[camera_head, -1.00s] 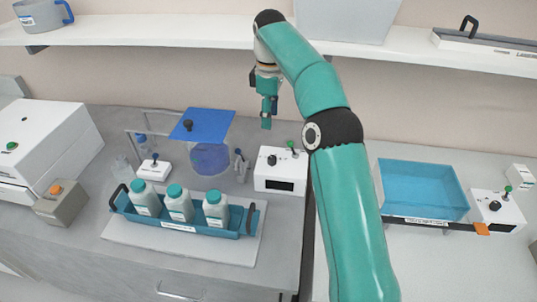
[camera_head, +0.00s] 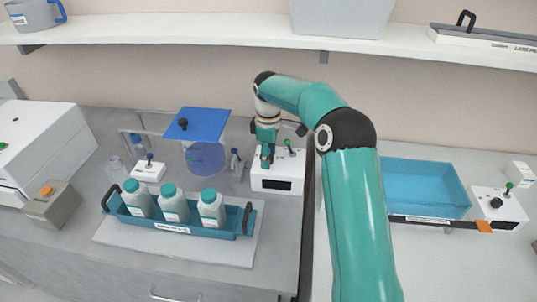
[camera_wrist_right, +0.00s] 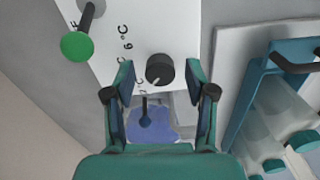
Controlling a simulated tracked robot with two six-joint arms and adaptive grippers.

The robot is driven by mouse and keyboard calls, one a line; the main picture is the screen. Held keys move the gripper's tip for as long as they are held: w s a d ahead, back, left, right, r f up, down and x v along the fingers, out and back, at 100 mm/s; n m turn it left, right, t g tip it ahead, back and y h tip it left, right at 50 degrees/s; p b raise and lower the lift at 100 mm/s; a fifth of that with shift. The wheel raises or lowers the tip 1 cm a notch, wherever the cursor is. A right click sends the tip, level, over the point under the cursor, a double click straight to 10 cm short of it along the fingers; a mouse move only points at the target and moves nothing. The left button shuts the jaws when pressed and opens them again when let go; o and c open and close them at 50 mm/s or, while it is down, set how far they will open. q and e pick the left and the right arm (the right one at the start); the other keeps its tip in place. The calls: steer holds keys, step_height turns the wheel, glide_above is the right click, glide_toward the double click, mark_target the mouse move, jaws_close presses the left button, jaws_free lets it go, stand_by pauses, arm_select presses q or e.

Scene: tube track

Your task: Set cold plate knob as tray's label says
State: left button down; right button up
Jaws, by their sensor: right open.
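A white control box (camera_head: 296,174) with a dark display stands right of the tray, near the wall. Its black knob (camera_wrist_right: 160,68) shows in the right wrist view, with a pointer line and temperature marks, one reading 6 °C. My right gripper (camera_head: 266,162) is over the box and hides the knob in the head view. In the wrist view the right gripper (camera_wrist_right: 160,78) is open, its fingers either side of the knob, apart from it. The blue tray (camera_head: 230,234) holds three teal-capped bottles (camera_head: 173,205); its front label (camera_head: 172,228) is too small to read. My left gripper is out of view.
A green-tipped lever (camera_wrist_right: 77,45) rises from the box close to the fingers. A blue square lid (camera_head: 204,123) stands above the tray. A second knob box (camera_head: 512,212) and a blue bin (camera_head: 425,185) are at the right. A shelf (camera_head: 200,28) runs above.

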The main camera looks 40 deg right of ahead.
steer(key=c, duration=1)
steer(key=shift+d, duration=0.1)
jaws_close()
